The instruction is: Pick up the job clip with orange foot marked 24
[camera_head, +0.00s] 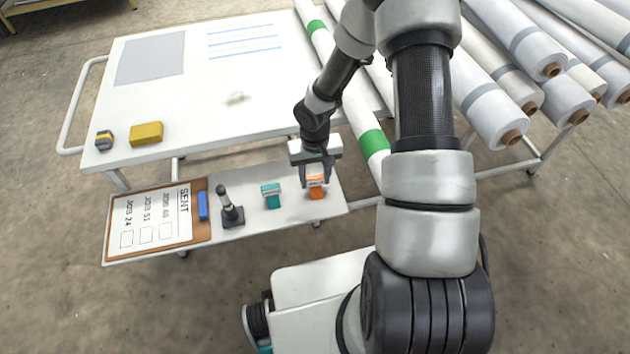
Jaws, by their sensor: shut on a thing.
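The job clip with the orange foot (317,192) stands at the right part of the low white shelf, its pale top between my fingers. The marking on it is too small to read. My gripper (315,178) points down over it and is shut on it. The clip's foot is at or very near the shelf surface; I cannot tell if it touches. A second clip with a teal foot (271,195) stands on the shelf to the left of my gripper.
The shelf (294,215) also holds a dark stamp (230,208), a blue block (202,206) and a job clipboard (155,222). Behind is a white table (200,100) with a yellow block (146,134) and a grey-yellow item (104,140). White rolls (490,110) lie at right.

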